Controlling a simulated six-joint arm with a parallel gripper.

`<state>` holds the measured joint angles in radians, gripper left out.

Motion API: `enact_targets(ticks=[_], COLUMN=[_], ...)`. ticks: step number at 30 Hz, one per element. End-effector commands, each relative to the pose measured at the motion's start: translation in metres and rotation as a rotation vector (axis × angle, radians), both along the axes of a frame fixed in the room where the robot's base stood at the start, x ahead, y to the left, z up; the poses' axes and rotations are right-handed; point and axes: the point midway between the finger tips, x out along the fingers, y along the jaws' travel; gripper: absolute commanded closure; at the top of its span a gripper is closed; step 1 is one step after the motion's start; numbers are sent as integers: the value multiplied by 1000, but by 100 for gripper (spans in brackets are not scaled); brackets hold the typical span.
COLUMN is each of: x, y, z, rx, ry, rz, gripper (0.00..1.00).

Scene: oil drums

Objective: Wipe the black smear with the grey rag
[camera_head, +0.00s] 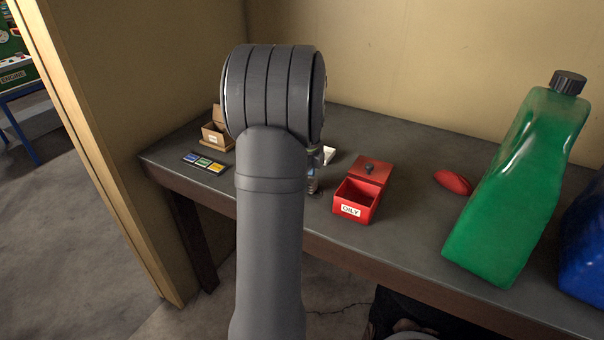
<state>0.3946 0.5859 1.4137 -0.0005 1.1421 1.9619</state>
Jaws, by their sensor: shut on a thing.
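My arm fills the middle of the view and hides most of my gripper (315,168). Only a sliver of it shows past the arm's right edge, low over the bench and left of the red box. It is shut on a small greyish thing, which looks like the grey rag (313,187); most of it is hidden. I cannot see the black smear; the bench behind my arm is hidden. A red box (351,211) labelled OILY stands open on the bench, with its red lid (370,169) at the back.
On the dark bench (412,225), a red thing (453,182), a green jug (515,190) and a blue container (585,245) stand right. A cardboard box (218,136) and a coloured card strip (204,163) lie left. A white thing (328,155) is partly hidden behind my arm.

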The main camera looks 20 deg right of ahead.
Motion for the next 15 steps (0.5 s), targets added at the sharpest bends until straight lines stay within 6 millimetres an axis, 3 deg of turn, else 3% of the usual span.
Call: enact_targets(ticks=[15], x=[-34], y=[-34], z=[-3], rx=[1], ry=[2], rz=[-2], gripper=[95])
